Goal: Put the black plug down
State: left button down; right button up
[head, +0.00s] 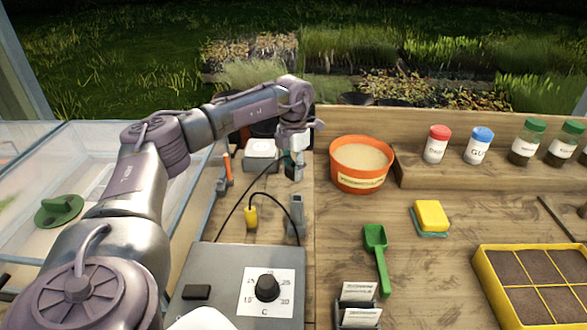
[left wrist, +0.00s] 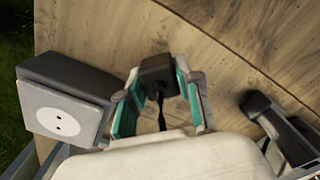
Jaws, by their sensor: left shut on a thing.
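My left gripper (head: 294,168) is above the left part of the wooden bench, just right of the white-topped socket box (head: 262,152). In the left wrist view, its teal-padded fingers (left wrist: 157,98) are shut on the black plug (left wrist: 158,74), one finger on each side. A dark cord runs from the plug back toward the palm. The socket box (left wrist: 66,108) shows at the left there, with its two-hole face apart from the plug. I cannot tell whether the plug touches the wood. My right gripper is not in view.
A yellow plug (head: 251,216), a grey holder (head: 297,216) and a control box with a black dial (head: 267,288) are nearer. An orange pot (head: 361,165) stands right of the gripper. A green scoop (head: 376,250) lies on the bench, with bare wood around it.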

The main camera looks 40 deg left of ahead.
aim_at(294, 166)
pick_arm(q)
jog(key=shift+f, duration=0.3)
jog(key=shift+f, duration=0.6)
jog(key=c, duration=0.8)
grip_release()
notch_tip(294, 166, up, 13)
jog(key=shift+r, duration=0.15)
jog(key=shift+r, duration=0.1)
